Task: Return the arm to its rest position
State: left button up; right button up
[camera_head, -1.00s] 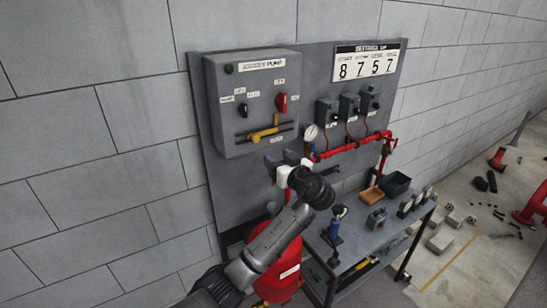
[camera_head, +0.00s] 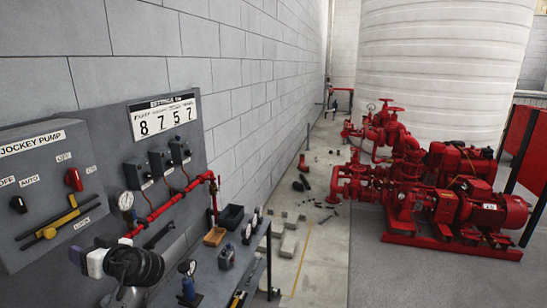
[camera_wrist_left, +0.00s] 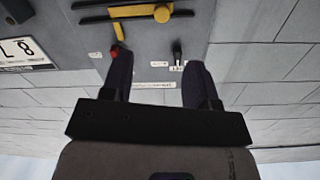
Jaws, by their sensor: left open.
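My left arm (camera_head: 140,268) rises from the bottom left of the head view. Its gripper (camera_head: 84,254) is in front of the grey panel, just below the jockey pump box (camera_head: 38,178). In the left wrist view the two dark fingers (camera_wrist_left: 158,78) stand apart with nothing between them. The box with its yellow handle (camera_wrist_left: 162,14), red switch (camera_wrist_left: 116,52) and black switch (camera_wrist_left: 177,50) shows beyond the fingertips, upside down. The gripper looks clear of the yellow handle, which also shows in the head view (camera_head: 68,216). My right gripper is not in view.
A pressure gauge (camera_head: 125,201) and red pipe (camera_head: 165,205) are right of the gripper. Below them is a bench with a black bin (camera_head: 231,217) and orange tray (camera_head: 214,236). Red pumps (camera_head: 440,195) stand right, before a white tank (camera_head: 445,70). Loose parts lie on the floor (camera_head: 312,185).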

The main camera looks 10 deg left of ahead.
pick_arm(q)
jog(key=d+r+m+t+h, duration=0.3)
jog(key=d+m+t+h, duration=0.4)
jog(key=d+m+t, duration=0.15)
jog(key=s+d+f+m+t+h, duration=0.1)
jog(key=s+d+f+m+h, duration=0.2)
jog(key=d+f, duration=0.25)
jog(key=s+d+f+m+h, duration=0.3)
jog(key=d+f+h, duration=0.1)
jog(key=d, duration=0.2)
jog(key=s+d+f+g+h, duration=0.1)
jog(key=s+d+f+g, duration=0.2)
jog(key=s+f, duration=0.7)
jog(key=s+d+f+g+h, duration=0.1)
jog(key=s+d+f+g, duration=0.15)
jog(key=s+f, duration=0.75)
jog(key=s+d+f+g+h, duration=0.2)
jog(key=s+d+f+g, duration=0.1)
jog(key=s+f, duration=0.7)
notch_tip(320, 180, up, 22)
jog(key=p, duration=2)
jog(key=shift+s+a+f+m, duration=0.25)
jog(key=shift+s+m, duration=0.1)
jog(key=shift+s, duration=0.05)
